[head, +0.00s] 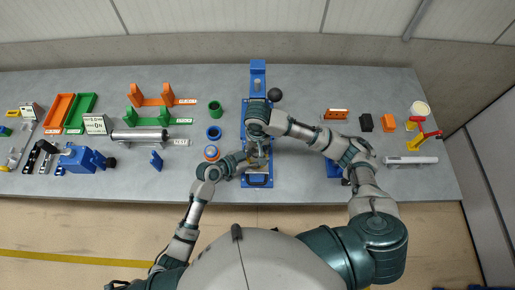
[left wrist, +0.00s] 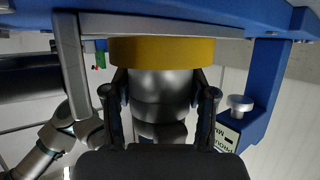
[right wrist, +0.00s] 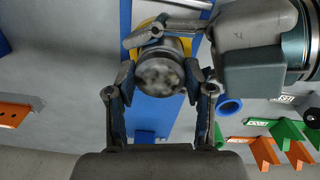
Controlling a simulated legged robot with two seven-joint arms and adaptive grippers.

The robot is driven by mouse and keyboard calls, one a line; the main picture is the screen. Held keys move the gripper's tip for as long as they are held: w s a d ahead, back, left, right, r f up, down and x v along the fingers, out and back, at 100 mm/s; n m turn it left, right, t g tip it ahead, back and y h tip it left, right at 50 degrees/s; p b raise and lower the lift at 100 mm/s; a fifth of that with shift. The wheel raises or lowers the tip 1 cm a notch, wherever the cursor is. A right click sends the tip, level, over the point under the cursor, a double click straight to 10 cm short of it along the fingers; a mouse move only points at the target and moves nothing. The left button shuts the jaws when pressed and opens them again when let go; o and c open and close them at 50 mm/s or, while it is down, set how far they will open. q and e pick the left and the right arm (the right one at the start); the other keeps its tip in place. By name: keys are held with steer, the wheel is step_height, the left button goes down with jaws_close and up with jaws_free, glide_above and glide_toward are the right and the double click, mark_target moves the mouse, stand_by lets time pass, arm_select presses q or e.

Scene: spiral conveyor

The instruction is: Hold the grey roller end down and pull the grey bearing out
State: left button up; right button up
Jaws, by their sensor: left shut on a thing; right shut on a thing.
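The grey roller end (left wrist: 158,84) stands upright in a yellow ring (left wrist: 160,50) on the blue fixture (head: 258,184). My left gripper (left wrist: 159,100) is shut on it from the side, close to the ring; in the head view the left gripper (head: 241,164) reaches in from the left. The grey bearing (right wrist: 160,76) shows from above as a round, mottled face in the right wrist view. My right gripper (right wrist: 160,86) is shut around it, above the left gripper. In the head view, my right arm hides most of both parts. Whether the bearing has lifted is unclear.
A dark ball knob (head: 275,94) sits beside the blue column (head: 257,75) behind the work spot. Green and blue rings (head: 214,132) stand close on the left. Orange and green stands and a silver roller (head: 139,136) lie further left. Small orange parts lie right.

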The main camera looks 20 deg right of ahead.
arm_select(q)
steer(key=o, duration=1.3)
steer(key=shift+o, duration=0.2)
steer(key=shift+v, duration=0.95)
steer(key=shift+d, duration=0.1)
steer(key=shift+x, duration=0.9)
steer(key=c, duration=1.3)
steer(key=shift+c, duration=0.2)
steer(key=shift+f, duration=0.15)
